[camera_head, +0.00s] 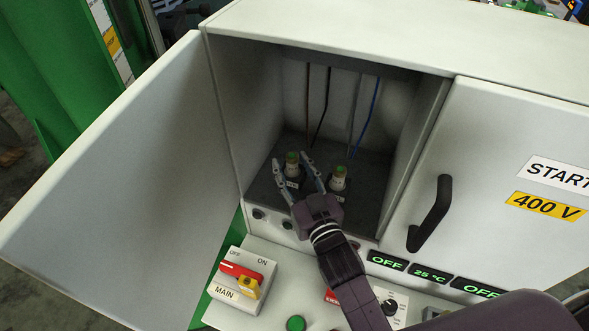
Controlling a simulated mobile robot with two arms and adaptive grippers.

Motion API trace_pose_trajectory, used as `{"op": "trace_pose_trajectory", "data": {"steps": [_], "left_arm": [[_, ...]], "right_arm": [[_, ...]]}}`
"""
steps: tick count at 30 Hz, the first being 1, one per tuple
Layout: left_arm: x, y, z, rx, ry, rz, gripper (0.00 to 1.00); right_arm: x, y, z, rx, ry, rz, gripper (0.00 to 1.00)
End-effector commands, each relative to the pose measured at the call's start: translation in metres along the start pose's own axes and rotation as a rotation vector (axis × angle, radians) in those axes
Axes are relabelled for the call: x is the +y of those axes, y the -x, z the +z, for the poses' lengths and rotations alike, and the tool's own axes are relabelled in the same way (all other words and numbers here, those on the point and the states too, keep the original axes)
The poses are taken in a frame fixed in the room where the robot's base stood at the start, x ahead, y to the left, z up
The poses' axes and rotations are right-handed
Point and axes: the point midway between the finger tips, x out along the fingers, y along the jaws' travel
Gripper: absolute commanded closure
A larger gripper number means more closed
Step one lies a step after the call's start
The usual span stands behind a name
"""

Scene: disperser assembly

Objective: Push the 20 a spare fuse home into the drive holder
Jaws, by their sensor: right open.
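Two fuse holders stand on the grey floor of the open cabinet compartment. Each shows a pale body with a green top: the left one (292,170) and the right one (338,180). Labels on their bases are too small to read, so I cannot tell which is the drive holder, or how deep a fuse sits. My right gripper (292,160) reaches in from the front with its fingers spread, one on each side of the left holder. I cannot tell whether they touch it. The right finger passes between the two holders. My left gripper is not in view.
The cabinet door (120,180) stands open at the left. The closed right door (500,180) has a black handle (430,214). Wires (368,118) run down the back wall. Below, the front panel holds a red MAIN switch (240,271) and green displays (387,261).

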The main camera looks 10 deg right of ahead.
Motion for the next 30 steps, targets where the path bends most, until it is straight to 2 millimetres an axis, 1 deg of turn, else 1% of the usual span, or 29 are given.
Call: {"op": "trace_pose_trajectory", "data": {"steps": [5, 15, 18, 21, 24, 30], "left_arm": [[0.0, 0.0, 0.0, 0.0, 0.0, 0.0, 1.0], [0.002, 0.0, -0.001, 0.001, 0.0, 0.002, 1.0], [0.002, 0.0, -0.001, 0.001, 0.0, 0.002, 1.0], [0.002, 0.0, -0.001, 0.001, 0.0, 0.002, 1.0], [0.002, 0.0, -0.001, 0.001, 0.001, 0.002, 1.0], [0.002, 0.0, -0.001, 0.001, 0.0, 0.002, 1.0]], "right_arm": [[0.0, 0.015, 0.002, -0.003, -0.001, 0.0, 0.6], [0.0, 0.08, 0.002, -0.004, -0.001, 0.001, 0.6], [0.0, 0.096, 0.001, -0.003, 0.0, 0.001, 0.6], [0.0, 0.108, 0.001, -0.001, 0.0, 0.0, 0.6], [0.0, 0.115, 0.0, -0.001, -0.001, 0.001, 0.6], [0.0, 0.12, -0.001, 0.002, 0.0, 0.0, 0.6]]}}
